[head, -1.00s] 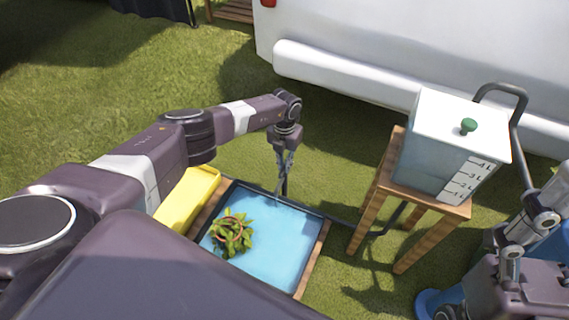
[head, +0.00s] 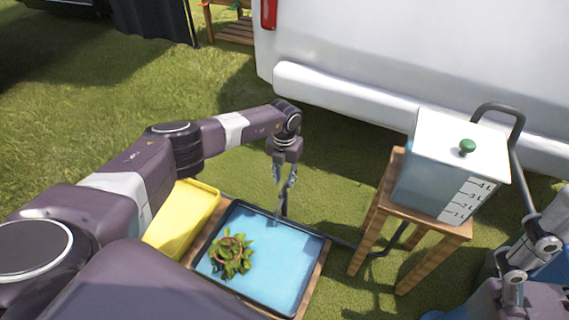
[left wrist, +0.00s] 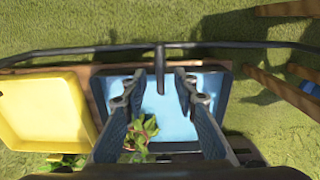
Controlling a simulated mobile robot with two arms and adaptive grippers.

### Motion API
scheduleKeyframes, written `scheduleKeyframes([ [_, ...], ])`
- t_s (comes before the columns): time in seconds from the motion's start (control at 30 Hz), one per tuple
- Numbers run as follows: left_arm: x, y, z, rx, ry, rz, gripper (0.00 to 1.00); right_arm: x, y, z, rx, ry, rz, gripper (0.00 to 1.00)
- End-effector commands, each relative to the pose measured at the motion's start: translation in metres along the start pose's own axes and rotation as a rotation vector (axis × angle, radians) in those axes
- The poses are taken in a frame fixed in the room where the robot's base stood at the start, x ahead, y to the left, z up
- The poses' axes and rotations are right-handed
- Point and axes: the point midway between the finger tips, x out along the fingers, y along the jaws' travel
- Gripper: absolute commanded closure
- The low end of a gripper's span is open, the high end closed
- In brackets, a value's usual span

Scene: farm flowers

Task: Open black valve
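The black valve (left wrist: 160,67) is a dark upright piece on a thin black pipe (left wrist: 80,52), seen in the left wrist view. In the head view, a dark upright piece (head: 284,206) shows by the tray's far edge, partly behind my fingers. My left gripper (left wrist: 160,76) is open, pointing down, with one finger on each side of the valve in the picture. I see no clear contact, and the depth between them is hard to judge. It also shows in the head view (head: 284,186). My right gripper (head: 530,262) is partly cut off at the lower right.
A blue-bottomed black tray (head: 318,262) holds a potted plant (head: 232,256). A yellow bin (head: 184,218) stands left of it. A water tank (head: 445,175) with a green knob sits on a wooden stand (head: 388,208) at right. A white vehicle (head: 400,55) stands behind.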

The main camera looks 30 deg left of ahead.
Motion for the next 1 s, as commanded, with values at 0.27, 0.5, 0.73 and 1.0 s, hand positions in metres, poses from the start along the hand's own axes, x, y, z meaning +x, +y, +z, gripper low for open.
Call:
scheduleKeyframes([
  [0.27,-0.058,0.0,0.001,0.001,-0.005,-0.001,0.73,0.0,0.0,0.0,0.001,-0.001,0.0,0.21],
  [0.5,-0.083,0.0,0.001,-0.001,-0.002,0.0,0.73,0.0,0.0,0.0,0.001,-0.002,0.0,0.21],
  [0.73,-0.086,0.0,0.001,-0.001,-0.002,-0.001,0.73,0.0,0.0,0.0,0.001,-0.002,-0.001,0.21],
  [1.0,-0.086,0.0,0.001,-0.001,-0.001,-0.001,0.73,0.0,0.0,0.0,0.001,-0.002,-0.001,0.21],
])
